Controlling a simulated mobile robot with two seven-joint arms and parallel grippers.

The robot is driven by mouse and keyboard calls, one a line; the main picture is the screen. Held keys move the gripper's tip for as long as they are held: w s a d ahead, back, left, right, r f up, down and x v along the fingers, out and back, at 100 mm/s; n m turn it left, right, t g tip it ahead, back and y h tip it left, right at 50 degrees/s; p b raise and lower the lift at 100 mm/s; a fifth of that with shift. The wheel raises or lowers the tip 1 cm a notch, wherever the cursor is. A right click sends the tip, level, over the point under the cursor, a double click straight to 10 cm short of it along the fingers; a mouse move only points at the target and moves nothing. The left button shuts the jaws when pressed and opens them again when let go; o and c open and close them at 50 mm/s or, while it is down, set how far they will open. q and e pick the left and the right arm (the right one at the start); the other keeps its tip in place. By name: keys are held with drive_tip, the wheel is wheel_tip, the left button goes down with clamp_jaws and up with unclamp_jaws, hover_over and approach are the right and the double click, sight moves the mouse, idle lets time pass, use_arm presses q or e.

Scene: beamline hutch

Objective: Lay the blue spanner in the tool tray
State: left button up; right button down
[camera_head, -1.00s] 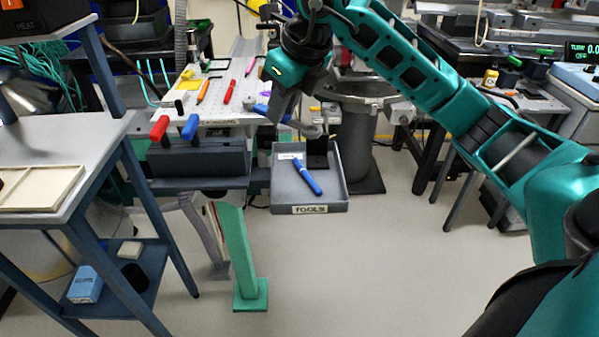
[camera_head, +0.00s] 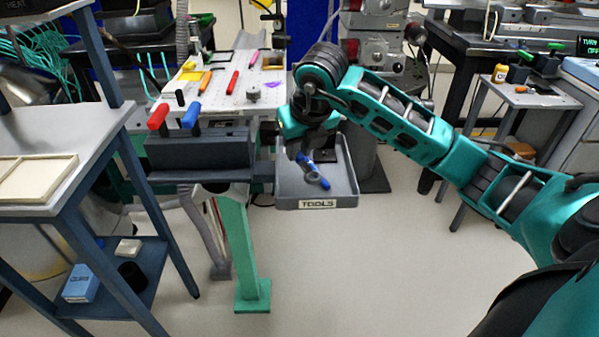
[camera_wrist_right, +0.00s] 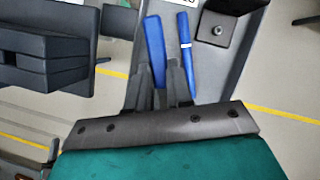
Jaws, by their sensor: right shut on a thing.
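The tool tray (camera_head: 345,192), grey with a TOOLS label on its front, stands at the end of the bench. My right gripper (camera_head: 303,155) points down over it. In the right wrist view, my right gripper (camera_wrist_right: 160,88) is shut on the blue spanner (camera_wrist_right: 154,42), whose flat blue part sticks out past the fingers. A blue pen-like tool (camera_wrist_right: 186,45) with a pale band lies in the tray beside the spanner. I cannot tell whether the spanner touches the tray floor. My left gripper is out of view.
A small dark block (camera_wrist_right: 217,28) sits in the tray. The perforated bench plate (camera_head: 225,95) holds several coloured tools, left of the tray. Red (camera_head: 158,116) and blue (camera_head: 191,115) handles stand near it. The floor in front of the tray is clear.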

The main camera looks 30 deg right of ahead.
sight(301, 163)
wheel_tip(301, 163, down, 5)
drive_tip(key=shift+r+b, duration=0.1)
drive_tip(key=shift+b, duration=0.45)
drive_tip(key=shift+f, duration=0.3)
drive_tip(key=shift+r, duration=0.1)
drive_tip(key=c, duration=1.3)
unclamp_jaws()
